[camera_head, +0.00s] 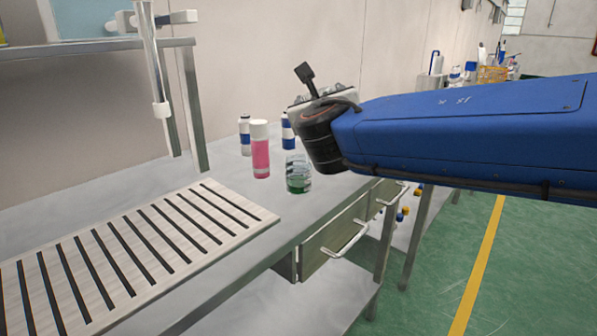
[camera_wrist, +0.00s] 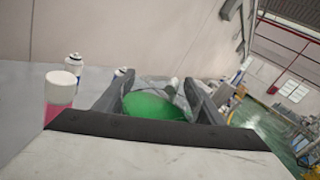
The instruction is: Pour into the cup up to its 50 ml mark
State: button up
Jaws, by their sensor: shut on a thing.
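A clear glass vessel (camera_head: 298,172) with green liquid in its lower part shows beside the bench's right edge in the head view, left of and below my wrist. In the wrist view, my gripper (camera_wrist: 157,80) has its two fingers on either side of a clear vessel with green liquid (camera_wrist: 153,106) and is shut on it. The fingers are hidden behind my wrist in the head view. I cannot tell whether both views show the same vessel, and no 50 ml mark is readable.
A pink bottle with a white cap (camera_head: 260,152) stands left of the vessel, also in the wrist view (camera_wrist: 61,90). Blue-and-white bottles (camera_head: 245,135) stand behind it. A slatted board (camera_head: 135,245) lies on the bench at left, near a metal post (camera_head: 157,80).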

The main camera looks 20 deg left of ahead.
jog(key=shift+a+f+m, duration=0.1)
jog(key=shift+f+m, duration=0.15)
jog(key=shift+m, duration=0.6)
jog(key=shift+f+m, duration=0.2)
jog(key=shift+m, duration=0.65)
jog(key=shift+r, duration=2.5)
